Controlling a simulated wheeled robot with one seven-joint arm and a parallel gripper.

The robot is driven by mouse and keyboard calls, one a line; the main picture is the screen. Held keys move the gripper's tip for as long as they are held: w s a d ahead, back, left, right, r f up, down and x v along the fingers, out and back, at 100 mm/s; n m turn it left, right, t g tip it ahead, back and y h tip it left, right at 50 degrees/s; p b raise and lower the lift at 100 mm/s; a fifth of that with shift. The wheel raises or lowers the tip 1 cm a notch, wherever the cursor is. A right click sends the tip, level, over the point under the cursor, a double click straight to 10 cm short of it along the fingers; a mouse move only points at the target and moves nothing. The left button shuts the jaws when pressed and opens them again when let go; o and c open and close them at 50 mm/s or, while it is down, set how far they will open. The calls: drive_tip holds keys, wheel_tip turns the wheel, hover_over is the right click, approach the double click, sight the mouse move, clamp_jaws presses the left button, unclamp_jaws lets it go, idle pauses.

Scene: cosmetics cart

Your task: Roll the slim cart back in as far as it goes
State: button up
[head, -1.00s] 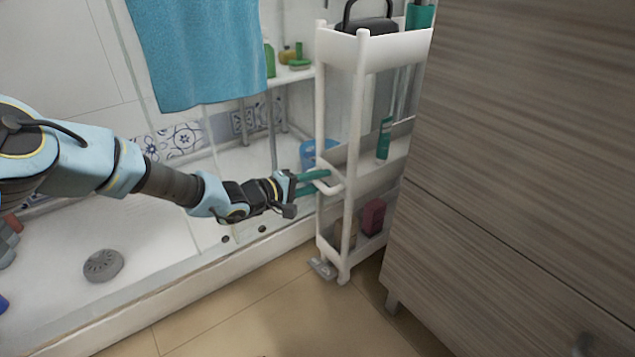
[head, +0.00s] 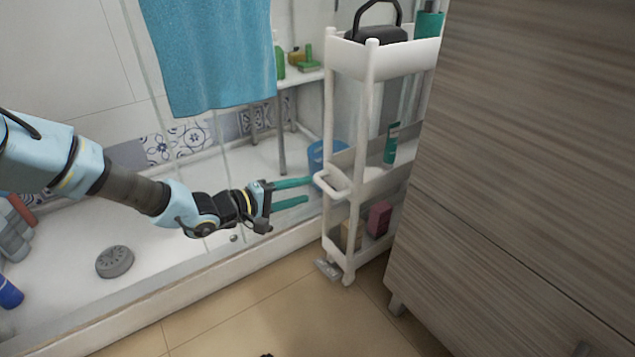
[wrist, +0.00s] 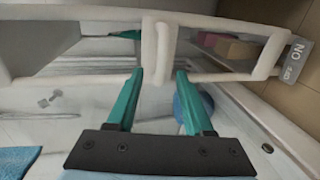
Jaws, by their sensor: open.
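The slim white cart (head: 349,178) stands upright beside the wooden cabinet, with part of it hidden behind the cabinet front. Its white loop handle (head: 333,188) sticks out from the near end at middle height and also shows in the wrist view (wrist: 158,50). My gripper (head: 309,191) is open and empty, its two teal fingers pointing at the handle from the left. In the wrist view the fingertips (wrist: 160,72) lie on either side of the handle's outer end. A grey tab with lettering (wrist: 297,60) is at the cart's foot, also in the head view (head: 327,268).
The wooden cabinet (head: 520,150) fills the right side. The shower tray edge (head: 200,285) runs along the cart's left. A black handled item (head: 376,34), a green tube (head: 391,145) and boxes (head: 379,218) are on the cart. Tiled floor (head: 270,310) in front is clear.

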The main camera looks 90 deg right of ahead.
drive_tip(key=shift+v, duration=1.45)
